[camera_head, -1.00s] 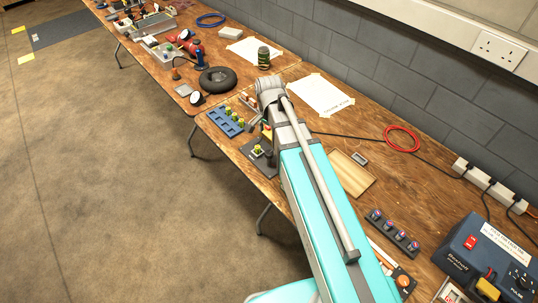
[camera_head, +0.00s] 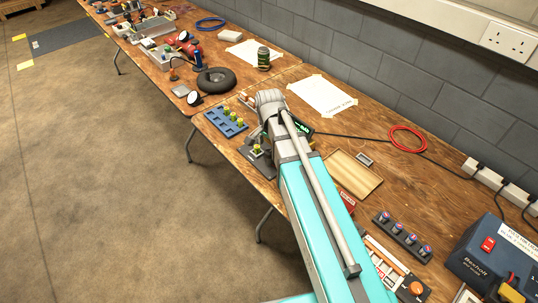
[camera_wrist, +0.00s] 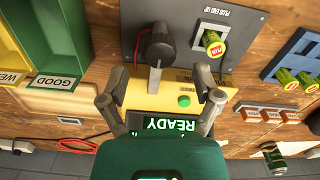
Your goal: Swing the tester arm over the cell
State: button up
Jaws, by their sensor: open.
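The tester has a yellow body (camera_wrist: 165,98) with a green lit display (camera_wrist: 165,124) reading READY, seen upside down in the wrist view. Its tester arm shows as a grey stem with a black knob (camera_wrist: 158,45). The knob stands beside the cell (camera_wrist: 213,43), not over it. The green and yellow cell sits in a holder on a dark plate marked PLUS END UP. My gripper (camera_wrist: 160,80) is open, one finger on each side of the stem, with gaps. In the head view, the display (camera_head: 302,126) and cell (camera_head: 257,150) show beside my arm, which hides the gripper.
A blue rack (camera_head: 226,121) with several cells lies left of the tester. A wooden board (camera_head: 353,174) and red cable coil (camera_head: 407,140) lie to the right. A can (camera_head: 264,58) stands farther back.

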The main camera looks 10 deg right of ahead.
jog(key=shift+f+b, duration=1.15)
jog(key=shift+f, duration=0.3)
grip_shut()
